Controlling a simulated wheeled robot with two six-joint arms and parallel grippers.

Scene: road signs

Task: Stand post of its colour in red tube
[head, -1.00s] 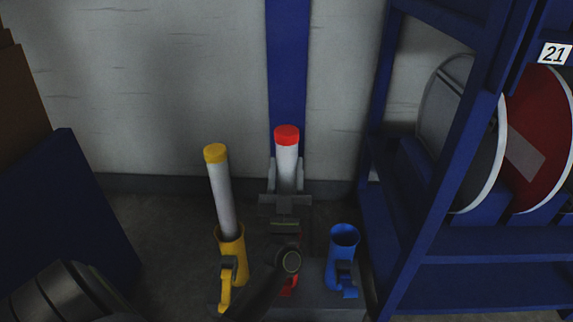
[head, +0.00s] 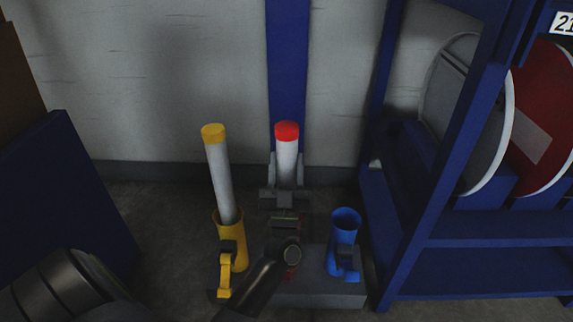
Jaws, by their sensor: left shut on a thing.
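The post with the red cap (head: 287,153) is white and stands about upright in the head view. My left gripper (head: 285,172) is shut on it, with a finger on either side below the cap. The red tube (head: 292,272) lies below, mostly hidden behind my left arm; only bits of red show. I cannot tell whether the post's lower end is inside the tube. My right gripper is not in view.
The yellow tube (head: 229,235) holds a yellow-capped post (head: 218,180), leaning slightly. The blue tube (head: 345,235) is empty. The tubes stand on a grey base (head: 320,293). A blue rack (head: 480,252) with round signs stands at right, a blue panel (head: 62,205) at left.

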